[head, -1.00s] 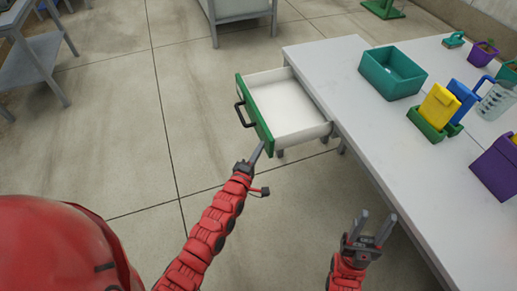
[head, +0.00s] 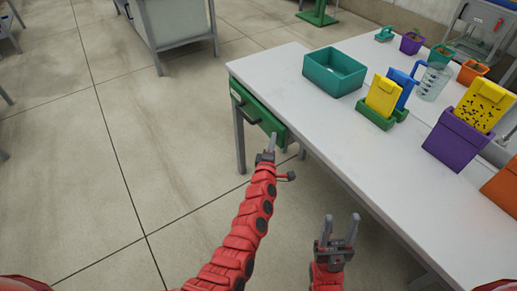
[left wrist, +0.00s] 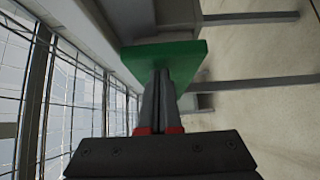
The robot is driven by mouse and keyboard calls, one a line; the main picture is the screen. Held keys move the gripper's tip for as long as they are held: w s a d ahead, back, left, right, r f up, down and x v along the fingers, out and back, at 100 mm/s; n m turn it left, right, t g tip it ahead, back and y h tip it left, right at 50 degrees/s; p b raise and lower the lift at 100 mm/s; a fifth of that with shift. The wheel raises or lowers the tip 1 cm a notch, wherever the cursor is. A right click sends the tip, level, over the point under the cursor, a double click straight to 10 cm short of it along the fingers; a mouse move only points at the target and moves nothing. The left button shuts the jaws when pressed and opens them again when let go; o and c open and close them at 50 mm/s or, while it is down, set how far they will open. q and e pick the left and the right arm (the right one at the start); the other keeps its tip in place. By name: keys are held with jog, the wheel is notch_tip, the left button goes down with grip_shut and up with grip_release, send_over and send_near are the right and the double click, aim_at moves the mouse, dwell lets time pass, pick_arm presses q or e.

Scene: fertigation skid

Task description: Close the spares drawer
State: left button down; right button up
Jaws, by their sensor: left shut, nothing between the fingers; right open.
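The spares drawer is under the left edge of the grey bench. Its green front (head: 270,122) sits close against the bench edge in the head view, with a dark handle (head: 250,116) on it. No white drawer interior shows. My left gripper (head: 272,143) is shut and empty, its tips at the near end of the green front. In the left wrist view the shut fingers (left wrist: 161,80) point at the green front (left wrist: 192,55) and overlap it; contact looks likely but I cannot be sure. My right gripper (head: 339,226) is open and empty, low beside the bench.
The bench top (head: 290,82) holds a teal bin (head: 334,75), a green holder (head: 375,118) with yellow and blue containers, a clear jug (head: 433,82), a purple box (head: 455,140) and small pots. Floor to the left is open. A grey cabinet (head: 177,35) stands farther back.

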pick_arm(q)
jog(key=shift+w+d, duration=0.7)
jog(key=shift+d, duration=0.4)
jog(key=shift+d+r, duration=0.1)
jog(key=shift+r, duration=0.05)
